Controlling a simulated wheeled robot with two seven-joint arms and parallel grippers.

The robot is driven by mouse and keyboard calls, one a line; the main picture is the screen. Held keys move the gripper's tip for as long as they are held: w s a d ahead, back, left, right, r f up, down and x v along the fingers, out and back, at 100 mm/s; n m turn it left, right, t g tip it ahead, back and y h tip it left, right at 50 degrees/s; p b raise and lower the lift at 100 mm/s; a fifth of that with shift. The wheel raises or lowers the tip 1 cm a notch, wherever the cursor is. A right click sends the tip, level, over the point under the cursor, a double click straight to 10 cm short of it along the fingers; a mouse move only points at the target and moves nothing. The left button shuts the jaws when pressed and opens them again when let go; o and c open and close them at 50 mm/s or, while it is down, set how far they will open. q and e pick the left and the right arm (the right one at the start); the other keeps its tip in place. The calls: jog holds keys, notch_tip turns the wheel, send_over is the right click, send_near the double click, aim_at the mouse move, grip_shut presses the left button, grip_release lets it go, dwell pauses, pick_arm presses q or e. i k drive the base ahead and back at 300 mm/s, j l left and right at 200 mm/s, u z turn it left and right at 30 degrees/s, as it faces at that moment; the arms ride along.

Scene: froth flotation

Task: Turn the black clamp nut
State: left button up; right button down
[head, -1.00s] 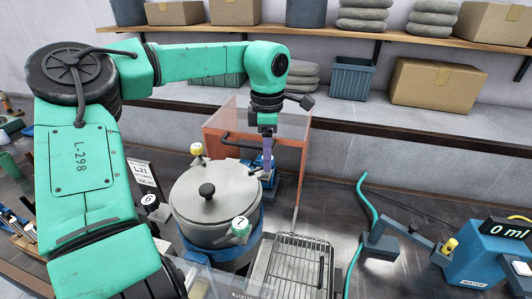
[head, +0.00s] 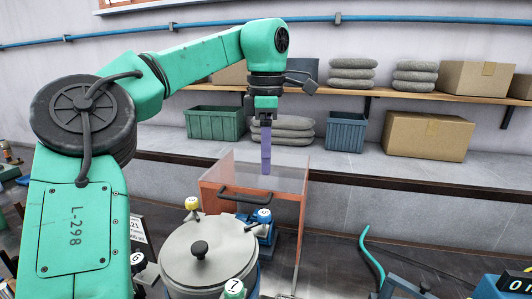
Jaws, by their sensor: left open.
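A round grey lidded vessel (head: 178,262) stands at the bottom centre, with a black knob (head: 199,249) on top of its lid. I cannot tell for sure whether this knob is the black clamp nut; no other part clearly shows as one. My left gripper (head: 266,158) has purple fingers and points straight down, high behind the vessel and in front of the shelf wall. It is seen edge-on, open, with nothing visible in it, and well apart from the knob. My right gripper is not in view.
An orange-framed clear guard (head: 287,213) with a black handle (head: 243,196) stands behind the vessel. A blue device (head: 266,232) sits between them. Numbered, coloured knobs (head: 192,203) surround the vessel.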

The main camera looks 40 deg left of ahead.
aim_at(139, 262)
jog(key=k+l, duration=0.5)
jog(key=l, duration=0.15)
jog(key=k+l, duration=1.05)
jog(key=l, duration=0.2)
